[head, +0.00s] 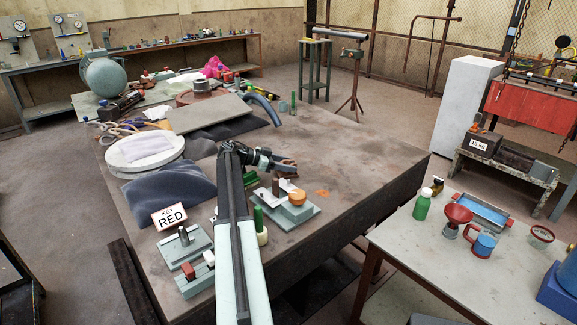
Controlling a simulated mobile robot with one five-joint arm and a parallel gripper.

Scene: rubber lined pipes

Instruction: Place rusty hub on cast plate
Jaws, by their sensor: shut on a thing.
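My gripper (276,163) is at the end of my arm, above the middle of the large brown workbench. It is shut on a small rusty-brown piece, which I take to be the rusty hub (288,166); it is small here and partly hidden by the jaws. A flat grey rectangular slab (208,112) lies on dark rubber sheet, back and left of my gripper. It may be the cast plate, but I cannot tell for sure. A pale round disc (128,166) with a light cloth on it lies further left.
Near my arm stand a fixture with an orange knob (297,197), a green cylinder (258,218), a "KEY RED" sign (169,216) and a small grey fixture (184,246). Curved rubber (165,190) lies left. The workbench's right part (365,155) is clear. A side table (420,250) stands at right.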

